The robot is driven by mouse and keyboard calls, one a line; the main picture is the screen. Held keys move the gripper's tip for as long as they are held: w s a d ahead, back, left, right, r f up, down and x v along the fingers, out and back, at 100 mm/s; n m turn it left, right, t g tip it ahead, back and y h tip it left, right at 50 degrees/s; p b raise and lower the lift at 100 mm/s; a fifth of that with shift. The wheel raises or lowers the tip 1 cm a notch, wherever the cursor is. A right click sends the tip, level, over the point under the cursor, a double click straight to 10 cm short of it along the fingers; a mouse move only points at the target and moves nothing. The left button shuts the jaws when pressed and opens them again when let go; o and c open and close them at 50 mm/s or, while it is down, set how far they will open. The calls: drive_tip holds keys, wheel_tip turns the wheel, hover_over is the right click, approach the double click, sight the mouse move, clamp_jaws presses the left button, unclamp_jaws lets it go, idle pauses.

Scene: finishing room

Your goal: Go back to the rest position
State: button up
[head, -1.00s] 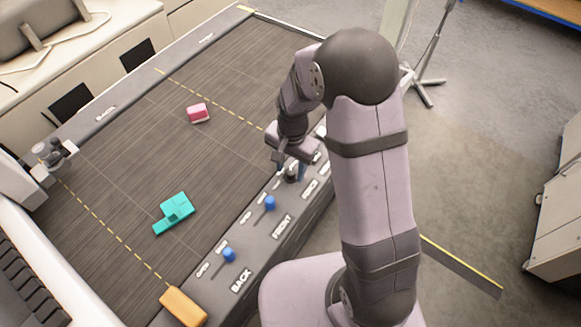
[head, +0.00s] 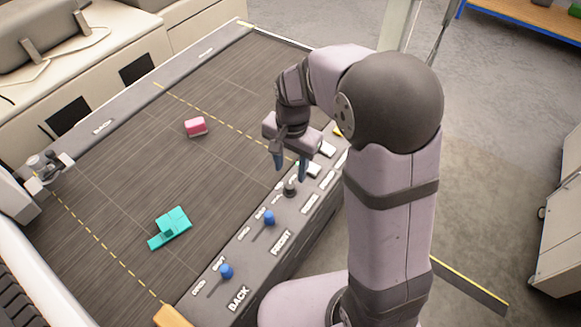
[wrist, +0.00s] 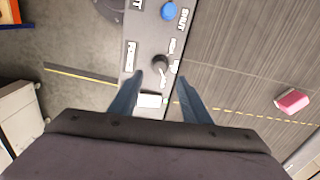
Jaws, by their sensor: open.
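My gripper (head: 290,165) is open and empty. In the head view it hangs above the control panel (head: 248,252) along the work surface's right edge, near a dark knob (head: 290,187). In the wrist view my gripper (wrist: 160,82) points down at the panel, with its blue fingers apart. The dark knob (wrist: 160,63) shows between and beyond the fingertips, apart from them.
A pink block (head: 196,127) and a teal stepped piece (head: 170,228) lie on the dark work surface (head: 120,180). Two blue-knobbed levers (head: 268,217) stand on the panel. An orange block (head: 172,316) is at the bottom edge. A small grey device (head: 45,170) sits at the left.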

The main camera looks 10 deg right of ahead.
drive_tip(key=n, duration=0.3)
drive_tip(key=shift+w, duration=0.15)
drive_tip(key=s+n, duration=0.1)
drive_tip(key=s+f+n, duration=0.2)
drive_tip(key=shift+d+f, duration=0.15)
drive_tip(key=shift+d, duration=0.1)
drive_tip(key=s+n, duration=0.1)
drive_tip(key=s, duration=0.1)
drive_tip(key=s+d+f+n+g, duration=0.1)
drive_tip(key=s, duration=0.1)
drive_tip(key=s+n, duration=0.1)
drive_tip(key=s, duration=0.2)
drive_tip(key=shift+d+f, duration=0.2)
drive_tip(key=shift+f, duration=0.1)
drive_tip(key=shift+s+d+r, duration=1.85)
drive_tip(key=shift+s, duration=1.2)
wheel_tip(320, 180, down, 13)
drive_tip(key=b, duration=1.3)
drive_tip(key=shift+f+m+t, duration=0.15)
drive_tip(key=shift+m+t, duration=0.25)
